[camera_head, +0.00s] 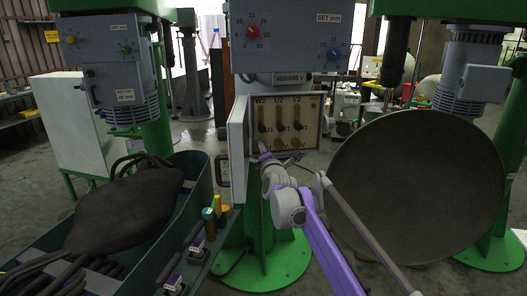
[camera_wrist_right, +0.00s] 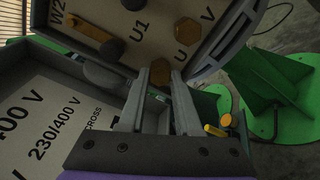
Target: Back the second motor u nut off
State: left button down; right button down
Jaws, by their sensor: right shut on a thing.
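The motor terminal board (camera_head: 310,112) sits in an open box under the grey control unit, with W2, U2 and V2 along its top row. It fills the top of the right wrist view (camera_wrist_right: 165,28). My right gripper (camera_head: 261,151) is at the lower left of the board. In the right wrist view its fingers (camera_wrist_right: 160,76) are closed on a brass hex nut (camera_wrist_right: 160,70), at the board's edge beside the letter U. Whether the nut still touches its stud cannot be told. Another brass nut (camera_wrist_right: 187,31) sits between U and V. My left gripper is out of view.
The open box door (camera_head: 237,150) stands just left of my right gripper. A large grey disc (camera_head: 418,185) blocks the right side.

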jog(key=c, duration=0.6)
grip_release()
jog(key=s+d+b, duration=0.2)
jog(key=s, duration=0.8)
jog(key=shift+s, duration=0.35)
